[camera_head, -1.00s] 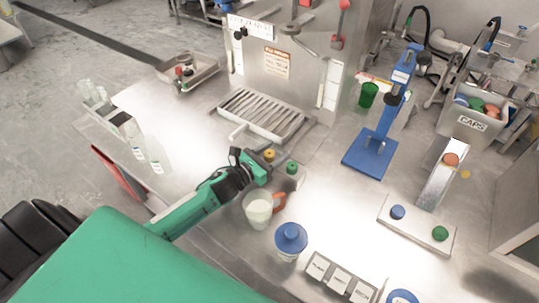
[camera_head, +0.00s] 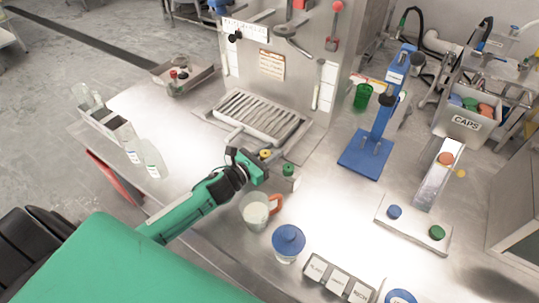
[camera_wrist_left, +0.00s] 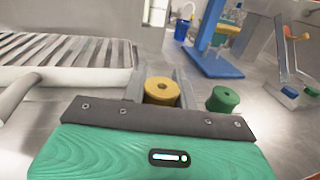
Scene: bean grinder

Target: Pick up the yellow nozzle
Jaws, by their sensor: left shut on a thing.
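The yellow nozzle (camera_wrist_left: 161,91) is a small round piece with a hole in its top. In the left wrist view it sits between the two grey fingers of my left gripper (camera_wrist_left: 155,85), which is shut on it. In the head view the yellow nozzle (camera_head: 265,154) shows at the tip of my left gripper (camera_head: 262,160), in front of the drip grate. I cannot tell whether it is clear of the table. My right gripper is not in view.
A green nozzle (camera_head: 288,170) stands just right of my gripper; the drip grate (camera_head: 258,115) is behind. A cup with an orange handle (camera_head: 255,210) and a blue-lidded jar (camera_head: 288,242) stand in front. A blue stand (camera_head: 362,160) is at the right.

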